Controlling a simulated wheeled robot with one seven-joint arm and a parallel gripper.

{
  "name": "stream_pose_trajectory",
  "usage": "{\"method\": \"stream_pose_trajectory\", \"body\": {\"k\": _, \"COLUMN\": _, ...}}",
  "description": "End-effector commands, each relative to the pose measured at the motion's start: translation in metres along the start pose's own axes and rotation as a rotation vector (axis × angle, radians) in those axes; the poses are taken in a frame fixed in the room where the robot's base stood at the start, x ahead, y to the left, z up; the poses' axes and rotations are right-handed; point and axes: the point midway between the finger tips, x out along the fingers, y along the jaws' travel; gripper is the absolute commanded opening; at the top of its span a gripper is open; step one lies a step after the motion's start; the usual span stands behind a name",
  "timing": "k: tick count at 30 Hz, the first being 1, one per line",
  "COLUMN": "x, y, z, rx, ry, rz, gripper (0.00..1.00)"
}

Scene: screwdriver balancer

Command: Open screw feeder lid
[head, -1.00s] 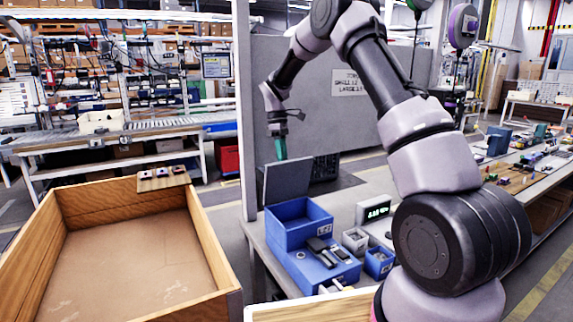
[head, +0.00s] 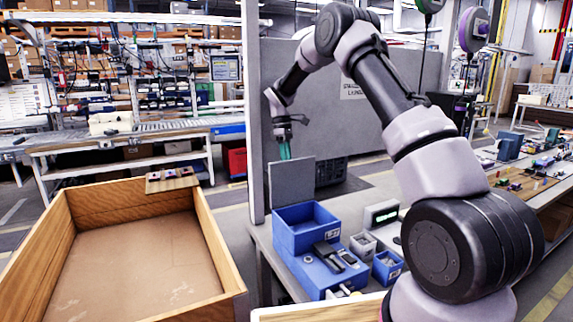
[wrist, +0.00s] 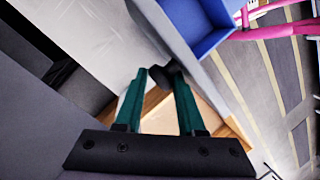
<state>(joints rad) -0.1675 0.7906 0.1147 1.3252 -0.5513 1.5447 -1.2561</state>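The screw feeder is a blue box (head: 296,238) on the table in the head view. Its flat grey lid (head: 291,183) stands upright at the back of the open top, showing the blue inside. My gripper (head: 285,157), with green fingers, points down at the lid's top edge, close to or behind it. Contact cannot be told. In the wrist view my gripper (wrist: 160,75) has its two green fingers apart. A small dark part shows near the right fingertip. A blue box (wrist: 203,22) is at the top of that view.
A blue base with black parts (head: 332,270), small blue bins (head: 387,266) and a green-lit display (head: 381,215) stand around the feeder. A grey partition (head: 350,105) rises behind. A large wooden crate (head: 226,255) is at the left.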

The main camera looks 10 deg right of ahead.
Motion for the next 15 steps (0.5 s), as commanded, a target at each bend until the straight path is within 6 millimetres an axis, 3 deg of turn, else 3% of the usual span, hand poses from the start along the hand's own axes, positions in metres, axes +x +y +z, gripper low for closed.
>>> {"method": "stream_pose_trajectory", "body": {"k": 1, "x": 0.0068, "y": 0.0051, "z": 0.0078, "rx": 0.009, "ry": -0.015, "rz": -0.003, "gripper": 0.56}}
{"method": "stream_pose_trajectory", "body": {"k": 2, "x": 0.0068, "y": 0.0050, "z": 0.0077, "rx": 0.009, "ry": -0.015, "rz": -0.003, "gripper": 0.67}}
{"method": "stream_pose_trajectory", "body": {"k": 3, "x": 0.0068, "y": 0.0046, "z": 0.0076, "rx": 0.009, "ry": -0.015, "rz": -0.004, "gripper": 0.72}}
{"method": "stream_pose_trajectory", "body": {"k": 15, "x": 0.0060, "y": 0.0009, "z": 0.0044, "rx": 0.005, "ry": -0.012, "rz": -0.008, "gripper": 0.72}}
